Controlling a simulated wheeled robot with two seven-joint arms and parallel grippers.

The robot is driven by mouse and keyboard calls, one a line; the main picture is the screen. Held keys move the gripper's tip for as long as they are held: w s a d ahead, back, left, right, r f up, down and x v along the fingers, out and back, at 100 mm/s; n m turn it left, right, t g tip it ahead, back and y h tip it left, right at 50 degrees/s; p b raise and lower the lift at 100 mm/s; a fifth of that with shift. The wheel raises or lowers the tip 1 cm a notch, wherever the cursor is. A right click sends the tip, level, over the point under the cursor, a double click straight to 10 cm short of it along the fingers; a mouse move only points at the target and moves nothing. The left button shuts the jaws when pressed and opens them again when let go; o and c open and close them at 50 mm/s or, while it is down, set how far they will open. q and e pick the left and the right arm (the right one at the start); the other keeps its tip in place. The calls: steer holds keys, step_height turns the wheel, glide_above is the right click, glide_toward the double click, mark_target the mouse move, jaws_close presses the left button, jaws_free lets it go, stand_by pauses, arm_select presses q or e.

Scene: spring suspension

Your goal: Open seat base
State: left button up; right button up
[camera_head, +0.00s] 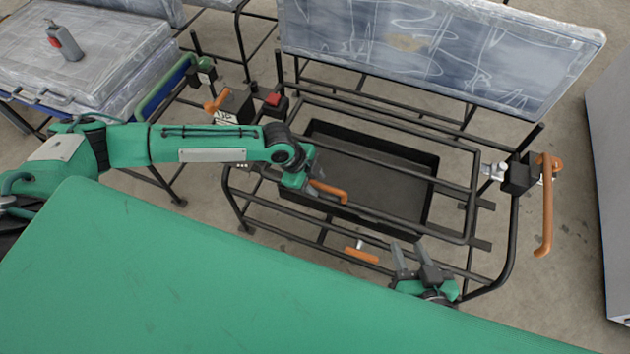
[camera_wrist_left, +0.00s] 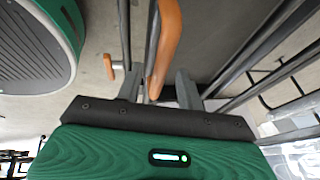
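The black metal seat frame (camera_head: 475,200) stands in the middle of the head view, with a dark tray (camera_head: 375,185) below its rails. A plastic-wrapped panel (camera_head: 440,50) stands tilted upright behind it; I cannot tell whether it is seat or back. An orange handle (camera_head: 328,191) is at the frame's near left side. My left gripper (camera_head: 308,182) is at this handle. In the left wrist view, the fingers are apart and the orange handle (camera_wrist_left: 165,45) lies between them, with gaps visible; contact is unclear. My right gripper (camera_head: 412,262) is open and empty near the frame's front right.
Other orange handles are at the front rail (camera_head: 361,255), the left side (camera_head: 215,101) and the right side (camera_head: 545,205). A red button (camera_head: 273,99) sits by the left rail. A wrapped cushion (camera_head: 85,50) with a grey-red bottle (camera_head: 64,40) is at left. A grey cabinet (camera_head: 610,150) is at right.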

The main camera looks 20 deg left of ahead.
arm_select(q)
steer(key=shift+d+f, duration=0.1)
jaws_close()
stand_by(0.3)
